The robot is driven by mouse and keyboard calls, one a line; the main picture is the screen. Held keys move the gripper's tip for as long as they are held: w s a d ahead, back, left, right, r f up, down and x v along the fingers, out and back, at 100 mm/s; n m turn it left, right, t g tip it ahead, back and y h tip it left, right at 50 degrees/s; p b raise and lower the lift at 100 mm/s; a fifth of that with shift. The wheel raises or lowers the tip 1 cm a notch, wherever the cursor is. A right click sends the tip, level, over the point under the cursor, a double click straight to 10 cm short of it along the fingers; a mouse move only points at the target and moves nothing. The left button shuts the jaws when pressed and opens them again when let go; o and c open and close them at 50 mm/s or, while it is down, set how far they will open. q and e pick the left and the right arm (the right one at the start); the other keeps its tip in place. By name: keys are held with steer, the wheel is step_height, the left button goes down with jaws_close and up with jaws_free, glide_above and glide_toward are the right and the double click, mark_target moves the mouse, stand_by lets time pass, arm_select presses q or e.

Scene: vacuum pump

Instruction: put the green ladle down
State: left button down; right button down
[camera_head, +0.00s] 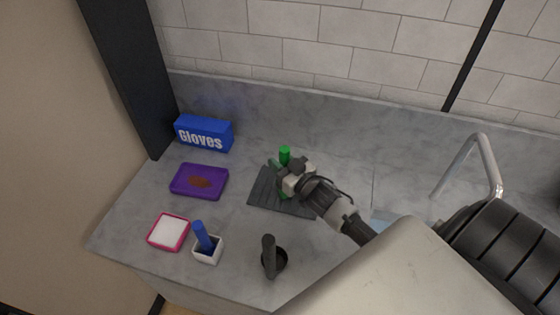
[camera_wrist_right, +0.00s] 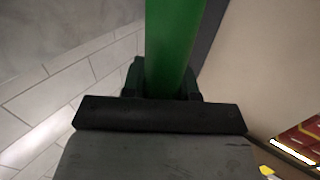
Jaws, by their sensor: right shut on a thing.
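The green ladle (camera_head: 285,155) is in my right gripper (camera_head: 281,177), above or at the dark ribbed mat (camera_head: 268,195) on the counter. In the head view only its top and a little green beside the fingers show; the gripper hides the rest. In the right wrist view the green handle (camera_wrist_right: 172,45) runs straight out between the two dark fingers, which are shut on it. I cannot tell whether the ladle touches the mat. My left gripper is not in view.
On the grey counter (camera_head: 130,225) are a blue gloves box (camera_head: 204,133), a purple tray (camera_head: 188,187) with a brown patch, a pink-rimmed white dish (camera_head: 168,232), a white cup (camera_head: 207,252) with a blue item, and a black holder (camera_head: 274,262). A faucet (camera_head: 490,165) stands at right.

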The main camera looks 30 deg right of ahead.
steer(key=c, duration=0.9)
jaws_free()
steer(key=shift+f, duration=0.1)
steer(key=shift+o, duration=0.2)
steer(key=s+d+b, duration=0.1)
steer(key=s+b, duration=0.1)
steer(key=s, duration=1)
steer(key=shift+d, duration=0.25)
steer(key=shift+a, duration=0.1)
